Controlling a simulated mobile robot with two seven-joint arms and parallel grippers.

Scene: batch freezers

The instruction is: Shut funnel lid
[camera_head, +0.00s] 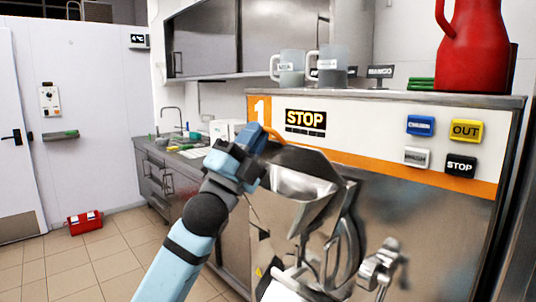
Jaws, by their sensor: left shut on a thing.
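The metal funnel (300,187) sits on the front of the batch freezer (400,140), its bright inside showing. The funnel lid (305,160) appears as a dark metal plate raised at the funnel's back edge, so the funnel stands open. My left gripper (258,146), blue and dark, is at the lid's upper left edge, next to a curved orange piece (273,133). It is shut on the lid, but its fingertips are partly hidden and the exact hold is hard to see.
A metal tap-like fitting (380,268) and a curved handle (346,245) stick out below the funnel. Mugs (330,70) and a red jug (474,50) stand on the machine top. A sink counter (165,155) is behind left. The tiled floor at left is mostly clear.

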